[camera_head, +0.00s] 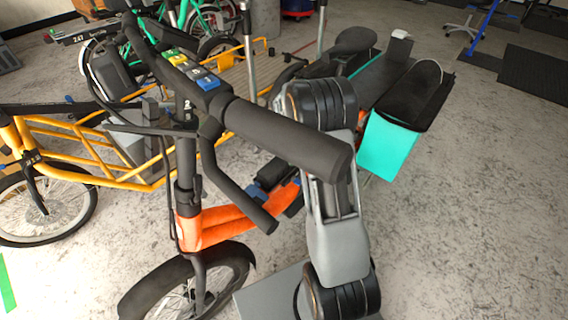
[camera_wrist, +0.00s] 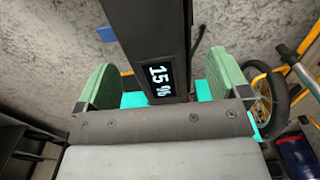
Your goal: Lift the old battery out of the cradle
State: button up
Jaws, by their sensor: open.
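In the wrist view a tall dark block, the old battery (camera_wrist: 146,30), stands between my two green finger pads. A small lit screen on it reads 15 %. My gripper (camera_wrist: 161,84) is open, with one pad on each side of the battery and a gap visible on both sides. The cradle cannot be made out for certain. In the head view my arm and the handlebar cover much of the orange bike (camera_head: 218,224), and I cannot pick out my fingertips or the battery there.
The handlebar (camera_head: 285,138) runs close to my arm. A teal box (camera_head: 389,146) is at the orange bike's rear, right of my arm. A yellow cargo bike (camera_head: 140,178) stands at left.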

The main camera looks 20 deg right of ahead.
notch_tip(320, 180, down, 4)
jog(key=shift+s+r+b, duration=0.1)
jog(key=shift+b, duration=0.4)
jog(key=shift+r, duration=0.1)
grip_shut()
jog(key=shift+w+r, duration=0.15)
jog(key=shift+w, duration=0.05)
dwell(0.3)
